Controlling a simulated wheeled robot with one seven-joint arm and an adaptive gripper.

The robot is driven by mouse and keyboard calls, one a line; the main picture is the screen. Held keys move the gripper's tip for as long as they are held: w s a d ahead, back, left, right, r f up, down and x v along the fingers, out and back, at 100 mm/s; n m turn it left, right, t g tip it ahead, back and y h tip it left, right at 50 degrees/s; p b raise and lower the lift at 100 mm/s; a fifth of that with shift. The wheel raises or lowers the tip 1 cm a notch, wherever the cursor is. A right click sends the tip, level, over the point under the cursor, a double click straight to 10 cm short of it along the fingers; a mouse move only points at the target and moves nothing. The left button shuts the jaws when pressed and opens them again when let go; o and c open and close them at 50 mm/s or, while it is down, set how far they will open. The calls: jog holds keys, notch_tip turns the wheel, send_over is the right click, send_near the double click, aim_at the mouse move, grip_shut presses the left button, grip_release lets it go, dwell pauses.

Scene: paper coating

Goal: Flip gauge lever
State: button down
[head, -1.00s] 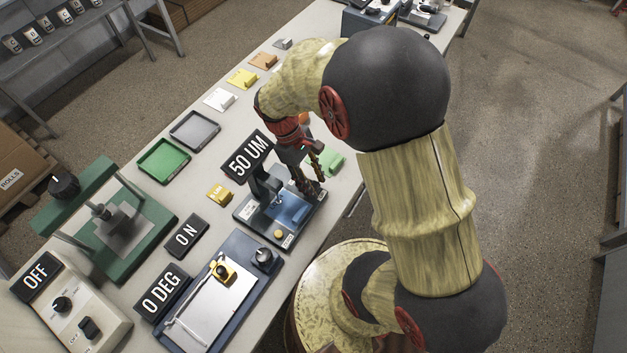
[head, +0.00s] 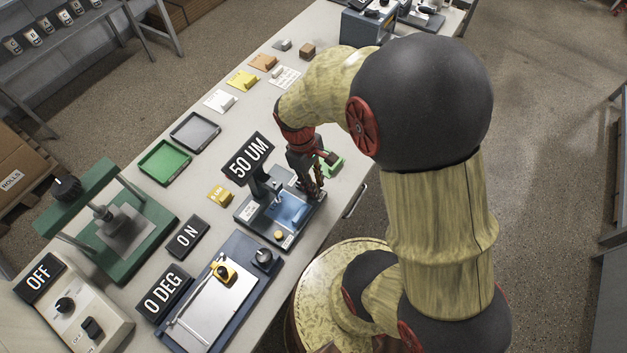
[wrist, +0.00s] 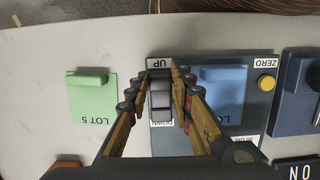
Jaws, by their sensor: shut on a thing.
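My gripper (head: 316,192) is low over the gauge's right end. In the wrist view my gripper (wrist: 161,72) has its fingers on both sides of the lever and is shut on it. The lever is hidden behind the fingers in the head view.
The green "LOT 5" card (wrist: 92,100) lies just beside the gauge. A yellow "ZERO" button (wrist: 265,82) is at the gauge's other end. The cutting board (head: 205,312) stands in front, and green (head: 165,163) and grey (head: 195,132) trays lie behind. The table edge is close on the right.

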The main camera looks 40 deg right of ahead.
jog(key=shift+s+d+f+t+y, duration=0.1)
jog(key=shift+s+f+t+y, duration=0.15)
jog(key=shift+t, duration=0.5)
jog(key=shift+s+f+t+y, duration=0.15)
jog(key=shift+t+y, duration=0.1)
jog(key=shift+t, duration=0.5)
jog(key=c, duration=1.6)
grip_release()
jog(key=shift+o, duration=0.2)
jog(key=shift+r, duration=0.1)
notch_tip(320, 180, up, 12)
jog(key=shift+s+d, duration=0.15)
jog(key=shift+s, duration=0.25)
